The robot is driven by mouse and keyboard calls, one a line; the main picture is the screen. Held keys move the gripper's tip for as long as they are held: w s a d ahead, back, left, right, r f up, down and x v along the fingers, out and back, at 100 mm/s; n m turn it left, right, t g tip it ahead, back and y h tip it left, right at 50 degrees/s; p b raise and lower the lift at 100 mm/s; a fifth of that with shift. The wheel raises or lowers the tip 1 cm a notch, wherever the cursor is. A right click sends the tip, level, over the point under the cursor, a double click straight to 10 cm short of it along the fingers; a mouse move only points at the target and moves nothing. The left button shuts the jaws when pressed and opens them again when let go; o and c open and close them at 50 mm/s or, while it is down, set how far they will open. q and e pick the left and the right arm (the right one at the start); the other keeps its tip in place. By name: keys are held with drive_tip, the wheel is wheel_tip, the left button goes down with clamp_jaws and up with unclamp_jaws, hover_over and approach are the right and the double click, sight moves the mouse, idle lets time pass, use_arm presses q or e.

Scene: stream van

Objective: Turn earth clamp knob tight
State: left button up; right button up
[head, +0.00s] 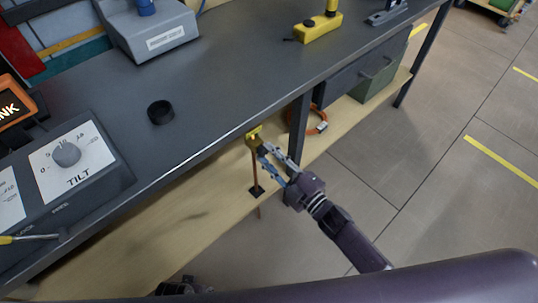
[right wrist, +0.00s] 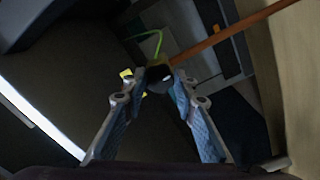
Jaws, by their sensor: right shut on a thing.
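The earth clamp (head: 254,133) is a small yellow-brass piece at the front edge of the bench, at the top of an upright copper rod (head: 256,168). The rod also shows in the right wrist view (right wrist: 225,34). The dark round clamp knob (right wrist: 159,79) sits between the fingertips of my right gripper (right wrist: 157,88), which is shut on it. In the head view my right gripper (head: 264,150) reaches the clamp from the lower right and partly hides the knob. What seems to be my left gripper (head: 185,287) shows only as a dark part at the bottom edge.
The grey bench top (head: 225,85) lies close above and behind the clamp. A bench leg (head: 299,128) stands just right of it. The wooden lower shelf (head: 175,222) lies below. A TILT dial box (head: 75,160) and a black ring (head: 160,112) are on the bench. A green wire (right wrist: 150,36) runs by the clamp.

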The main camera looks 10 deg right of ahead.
drive_tip(key=shift+f, duration=0.1)
drive_tip(key=o, duration=1.2)
drive_tip(key=shift+c, duration=0.2)
drive_tip(key=v, duration=1.2)
drive_tip(key=shift+d, duration=0.1)
